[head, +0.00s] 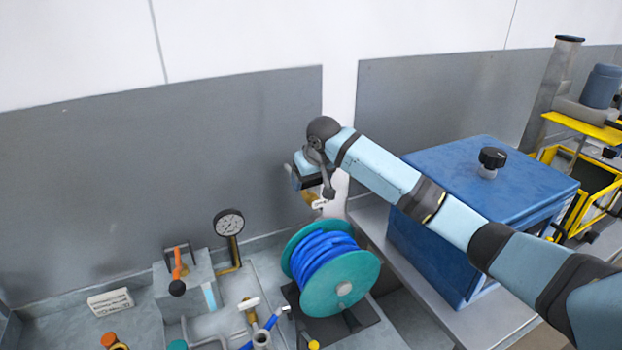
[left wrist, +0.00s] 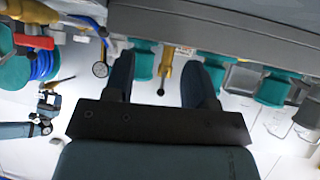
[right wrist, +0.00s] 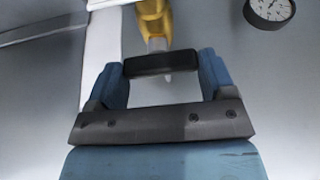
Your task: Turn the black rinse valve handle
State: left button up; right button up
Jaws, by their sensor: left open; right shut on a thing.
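The black rinse valve handle (right wrist: 160,63) is a short black bar on a brass-yellow valve body (right wrist: 153,18). In the right wrist view it spans the gap between the fingers of my right gripper (right wrist: 163,72), which is shut on it. In the head view my right gripper (head: 305,182) is at the wall behind the hose reel. It hides the handle there, and a bit of the brass valve (head: 309,198) shows below. My left gripper (left wrist: 162,80) is open and empty in the left wrist view, away from this valve.
A teal reel of blue hose (head: 330,265) stands just in front of the right gripper. A pressure gauge (head: 229,222) and an orange lever (head: 177,264) are to the left. A blue box (head: 480,185) sits under my right arm. Grey wall panels (head: 160,170) stand behind.

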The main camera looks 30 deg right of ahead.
jog(key=n, duration=0.2)
jog(key=n+y, duration=0.1)
jog(key=n, duration=0.1)
jog(key=shift+d+r+y, duration=0.1)
jog(key=shift+d+y, duration=0.05)
jog(key=shift+y, duration=0.15)
pick_arm(q)
jog(key=shift+w+r, duration=0.1)
pick_arm(e)
jog(key=n+g+y, duration=0.1)
jog(key=n, duration=0.3)
jog(key=shift+w+n, duration=0.1)
jog(key=shift+n, duration=0.3)
jog(key=n, duration=0.2)
jog(key=n+g+y, duration=0.1)
jog(key=n, duration=0.1)
jog(key=shift+n+y, duration=0.3)
jog(key=n+g, duration=0.2)
jog(key=n, duration=0.2)
jog(key=shift+w, duration=0.1)
jog(key=shift+n, duration=0.3)
jog(key=o, duration=0.9)
